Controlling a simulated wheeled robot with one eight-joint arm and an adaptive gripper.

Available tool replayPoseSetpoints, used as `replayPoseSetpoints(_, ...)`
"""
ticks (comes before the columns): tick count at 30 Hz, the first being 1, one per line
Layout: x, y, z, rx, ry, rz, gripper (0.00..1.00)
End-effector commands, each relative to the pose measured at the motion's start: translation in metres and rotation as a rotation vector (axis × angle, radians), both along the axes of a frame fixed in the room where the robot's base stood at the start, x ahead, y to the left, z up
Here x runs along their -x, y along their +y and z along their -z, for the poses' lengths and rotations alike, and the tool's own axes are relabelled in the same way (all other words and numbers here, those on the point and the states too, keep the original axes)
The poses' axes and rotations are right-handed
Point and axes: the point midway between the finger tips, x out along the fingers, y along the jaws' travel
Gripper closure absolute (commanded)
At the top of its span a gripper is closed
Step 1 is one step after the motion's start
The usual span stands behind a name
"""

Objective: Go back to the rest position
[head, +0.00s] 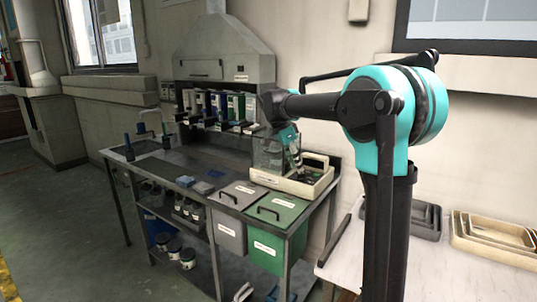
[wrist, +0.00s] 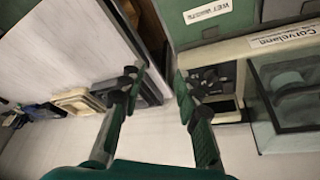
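My gripper (head: 291,143) hangs at the end of my raised arm in the head view, in front of the clear-sided machine on the bench. In the wrist view my gripper (wrist: 158,82) has its two dark green fingers spread apart, with nothing between them. The cream machine (head: 318,188) has a clear box and a label on its front edge; it also shows at the right of the wrist view (wrist: 232,50). Whether the fingers touch anything is hard to tell from the head view, but they look clear in the wrist view.
A green bin (head: 283,208) and a grey bin (head: 237,194) sit at the bench front. Nested trays (head: 492,236) stand on a white table (head: 350,262) at right. A hood (head: 222,62) and upright binders (head: 217,104) are behind. Open floor (head: 65,210) lies left.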

Motion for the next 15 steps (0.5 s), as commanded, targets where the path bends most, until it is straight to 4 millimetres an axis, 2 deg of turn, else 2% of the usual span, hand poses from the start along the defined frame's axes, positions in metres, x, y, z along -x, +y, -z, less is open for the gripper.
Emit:
replayPoseSetpoints(10, 0.028, -0.021, 0.030, -0.030, 0.036, -0.143, 0.67)
replayPoseSetpoints(15, 0.052, -0.036, 0.055, -0.051, 0.057, -0.259, 0.67)
